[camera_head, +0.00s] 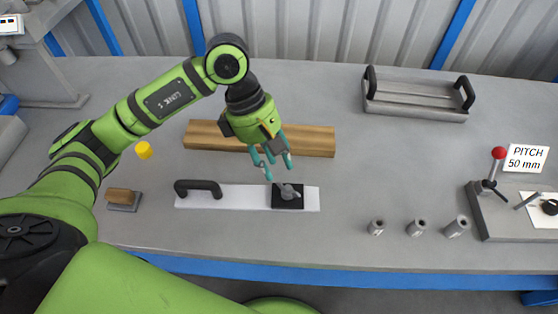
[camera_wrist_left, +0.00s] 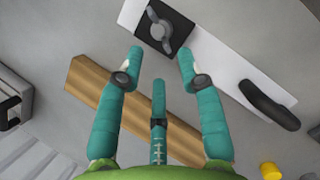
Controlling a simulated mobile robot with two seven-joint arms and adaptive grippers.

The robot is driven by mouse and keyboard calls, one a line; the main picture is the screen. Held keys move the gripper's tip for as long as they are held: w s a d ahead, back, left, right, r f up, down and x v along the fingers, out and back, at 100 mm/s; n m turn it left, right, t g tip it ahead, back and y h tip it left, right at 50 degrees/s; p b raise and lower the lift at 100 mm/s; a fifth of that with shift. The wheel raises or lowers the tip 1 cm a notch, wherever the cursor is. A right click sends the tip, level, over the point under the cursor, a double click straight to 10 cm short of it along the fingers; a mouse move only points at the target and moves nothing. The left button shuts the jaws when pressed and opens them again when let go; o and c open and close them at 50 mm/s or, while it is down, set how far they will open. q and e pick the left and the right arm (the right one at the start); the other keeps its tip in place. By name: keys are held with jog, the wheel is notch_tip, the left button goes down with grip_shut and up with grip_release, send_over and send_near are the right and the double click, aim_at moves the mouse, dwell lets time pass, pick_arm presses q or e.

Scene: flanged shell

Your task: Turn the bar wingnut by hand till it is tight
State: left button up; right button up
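The bar wingnut (camera_head: 288,191) is a small grey winged piece on a black square block (camera_head: 299,203), which sits on a white plate (camera_head: 240,198). In the left wrist view the wingnut (camera_wrist_left: 159,29) lies just beyond my fingertips, with its wings slanting across the block. My left gripper (camera_head: 271,164) has teal fingers spread apart, open and empty. It hangs above and a little behind the block, apart from the wingnut. The fingers (camera_wrist_left: 160,62) show spread around empty space in the left wrist view too. My right gripper is not in view.
A black handle (camera_head: 198,185) stands at the plate's left end. A wooden board (camera_head: 215,136) lies behind the plate. Several grey cylinders (camera_head: 416,228) and a red-knobbed fixture (camera_head: 499,153) are to the right. A grey tray (camera_head: 415,99) is at the back.

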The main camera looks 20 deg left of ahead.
aim_at(288, 191)
pick_arm(q)
jog(key=x, duration=0.5)
jog(key=shift+s+d+f+p, duration=0.15)
jog(key=shift+d+f+p, duration=0.1)
jog(key=shift+f+p, duration=0.1)
jog(key=shift+r, duration=0.1)
grip_shut()
